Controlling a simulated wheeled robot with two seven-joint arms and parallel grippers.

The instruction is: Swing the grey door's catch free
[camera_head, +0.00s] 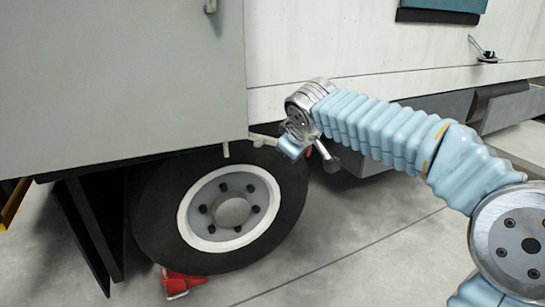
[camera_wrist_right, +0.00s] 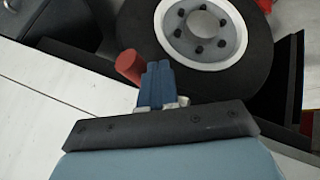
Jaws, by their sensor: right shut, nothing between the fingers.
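The grey door (camera_head: 120,80) fills the upper left of the head view and hangs over the wheel. A pale lever, seemingly its catch (camera_head: 262,140), sticks out at the door's lower right corner. My right gripper (camera_head: 289,149) is just right of this lever, beside the tyre's upper edge. I cannot tell whether they touch. In the right wrist view the blue fingers (camera_wrist_right: 158,78) are together with nothing between them. The catch is not clear in that view. My left gripper is out of view.
The truck wheel (camera_head: 230,210) stands below the door with a red chock (camera_head: 180,283) at its foot. A red cylinder (camera_wrist_right: 129,65) lies close left of the fingers in the wrist view. A white side panel (camera_head: 370,55) runs right. Open floor (camera_head: 370,240) lies below my arm.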

